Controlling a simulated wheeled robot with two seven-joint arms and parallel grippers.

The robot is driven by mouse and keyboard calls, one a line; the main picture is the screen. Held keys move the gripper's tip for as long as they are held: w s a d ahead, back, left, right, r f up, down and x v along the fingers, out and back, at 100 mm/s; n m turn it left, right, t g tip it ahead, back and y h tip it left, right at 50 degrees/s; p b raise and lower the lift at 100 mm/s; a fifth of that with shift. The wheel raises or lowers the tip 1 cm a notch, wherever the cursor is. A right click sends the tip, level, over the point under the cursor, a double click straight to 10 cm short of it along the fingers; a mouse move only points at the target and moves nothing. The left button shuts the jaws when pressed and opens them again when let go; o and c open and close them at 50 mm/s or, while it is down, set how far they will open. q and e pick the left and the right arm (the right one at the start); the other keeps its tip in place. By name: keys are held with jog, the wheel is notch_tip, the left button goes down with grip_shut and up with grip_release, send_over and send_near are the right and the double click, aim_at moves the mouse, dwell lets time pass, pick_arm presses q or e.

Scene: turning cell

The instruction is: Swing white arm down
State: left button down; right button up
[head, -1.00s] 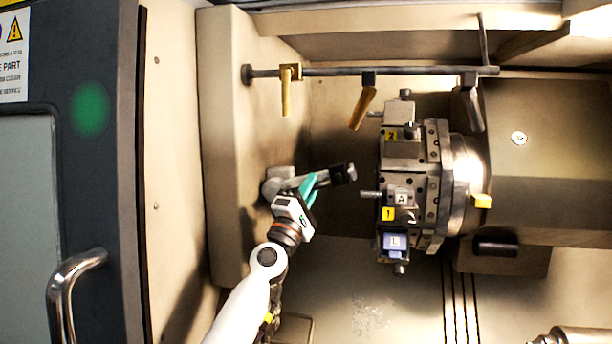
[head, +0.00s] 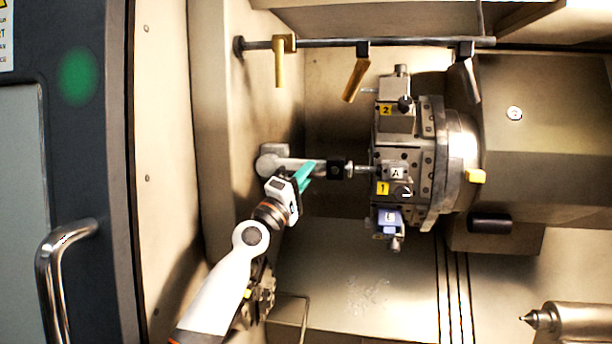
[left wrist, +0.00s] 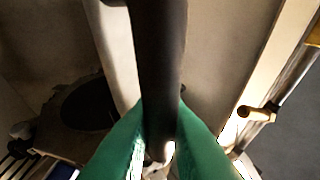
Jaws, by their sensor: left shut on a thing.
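The white arm (head: 292,163) reaches right from a rounded pivot on the cabinet's left inner wall, and lies about level in the head view. Its dark block end (head: 340,169) points at the turret. My left gripper (head: 306,174), with green fingers, is shut on the arm between pivot and block. In the left wrist view a dark bar (left wrist: 158,60) runs between the green fingers, which press against it from both sides. The fingers hide part of the arm. My right gripper is not in view.
The tool turret (head: 398,150) stands just right of the arm's end; I cannot tell if they touch. A rail (head: 400,43) with hanging nozzles runs above. The door with its handle (head: 55,270) is at left. The area below the turret is fairly clear.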

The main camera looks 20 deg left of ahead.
pick_arm(q)
jog(key=c, duration=1.8)
grip_release()
jog(key=shift+w+d+f, duration=0.1)
jog(key=shift+f, duration=0.25)
jog(key=shift+o, duration=0.5)
jog(key=shift+r, duration=0.1)
jog(key=shift+s+a+f, duration=0.2)
jog(key=shift+s+a, duration=0.05)
jog(key=shift+s, duration=0.15)
jog(key=b+v, duration=0.1)
jog(key=v, duration=1)
jog(key=shift+b, duration=0.35)
jog(key=shift+f, duration=0.1)
